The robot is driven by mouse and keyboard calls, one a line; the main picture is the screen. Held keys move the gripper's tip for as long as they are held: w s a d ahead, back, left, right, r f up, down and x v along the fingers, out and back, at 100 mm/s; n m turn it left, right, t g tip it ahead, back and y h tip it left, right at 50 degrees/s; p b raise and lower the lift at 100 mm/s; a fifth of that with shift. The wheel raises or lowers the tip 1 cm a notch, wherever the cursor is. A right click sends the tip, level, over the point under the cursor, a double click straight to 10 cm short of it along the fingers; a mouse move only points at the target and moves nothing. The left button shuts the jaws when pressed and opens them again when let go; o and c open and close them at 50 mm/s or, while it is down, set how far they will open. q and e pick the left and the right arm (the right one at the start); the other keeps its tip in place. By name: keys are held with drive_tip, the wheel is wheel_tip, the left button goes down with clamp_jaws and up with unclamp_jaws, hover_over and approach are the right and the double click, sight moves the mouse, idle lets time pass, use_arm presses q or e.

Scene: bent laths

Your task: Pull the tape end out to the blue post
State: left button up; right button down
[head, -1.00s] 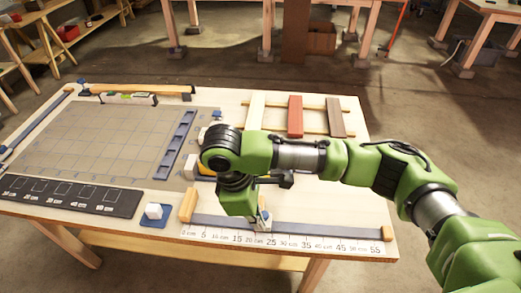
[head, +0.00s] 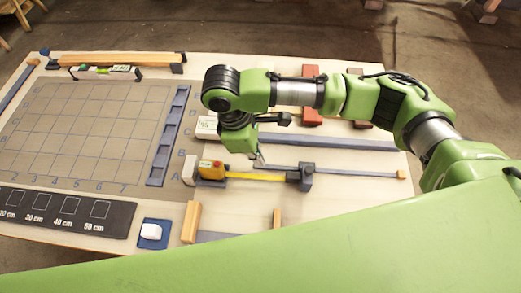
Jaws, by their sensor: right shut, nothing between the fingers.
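The tape measure (head: 211,170), yellow and red with a grey part, lies on the table right of the grid mat. Its yellow tape (head: 255,177) runs out to the right and meets a dark slate-blue block (head: 305,178), which looks like the post. I cannot tell whether the tape end touches it or passes it. My right gripper (head: 260,160) is shut and empty, just behind the yellow tape, between the case and the block. It points down; I cannot tell its exact height. My left gripper is not in view.
A thin bar (head: 350,172) with an orange end block runs right of the post. A longer slate lath (head: 350,143) lies behind it. A wooden block (head: 191,222) and a blue pad (head: 153,232) are at the front. The grid mat (head: 90,130) is bare.

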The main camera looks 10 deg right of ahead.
sight(293, 178)
drive_tip(key=p+x, duration=0.1)
drive_tip(key=x, duration=0.6)
drive_tip(key=shift+d+f, duration=0.1)
drive_tip(key=shift+d, duration=0.05)
drive_tip(key=shift+s+d+r+p, duration=0.15)
drive_tip(key=shift+d+p, duration=0.4)
drive_tip(key=shift+d, duration=0.05)
drive_tip(key=shift+s+d+r+p, duration=0.1)
drive_tip(key=shift+d+p, duration=0.4)
drive_tip(key=shift+d, duration=0.1)
drive_tip(key=shift+s+d+f, duration=0.15)
drive_tip(key=shift+s+d, duration=0.15)
drive_tip(key=shift+d, duration=0.35)
drive_tip(key=shift+w, duration=0.1)
drive_tip(key=shift+a, duration=0.2)
